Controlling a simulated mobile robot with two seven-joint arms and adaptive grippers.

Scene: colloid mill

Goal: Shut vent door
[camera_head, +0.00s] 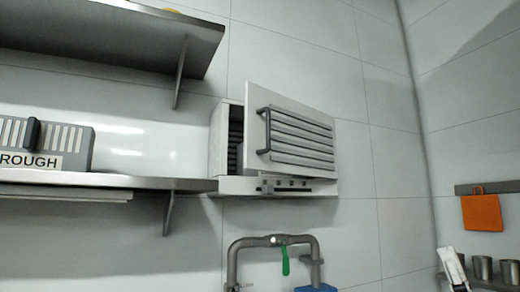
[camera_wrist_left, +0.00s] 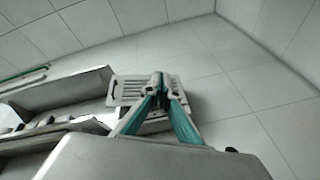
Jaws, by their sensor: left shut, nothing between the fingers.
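The vent door (camera_head: 292,135) is a white louvred panel with a dark upright handle (camera_head: 264,131) near its left edge. It stands open from a white wall-mounted vent box (camera_head: 220,140), with a dark gap showing along its left side. The door also appears in the left wrist view (camera_wrist_left: 130,88), beyond my left gripper (camera_wrist_left: 159,76). The teal-sided fingers of that gripper are shut together and empty. Their tips overlap the door in the picture; I cannot tell the distance between them. My right gripper is in neither view.
A metal shelf (camera_head: 110,181) left of the vent carries a grey box labelled ROUGH (camera_head: 45,147). Another shelf (camera_head: 110,35) hangs above. Grey pipework (camera_head: 273,241) with a green tag-like part (camera_head: 285,262) is below the vent.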

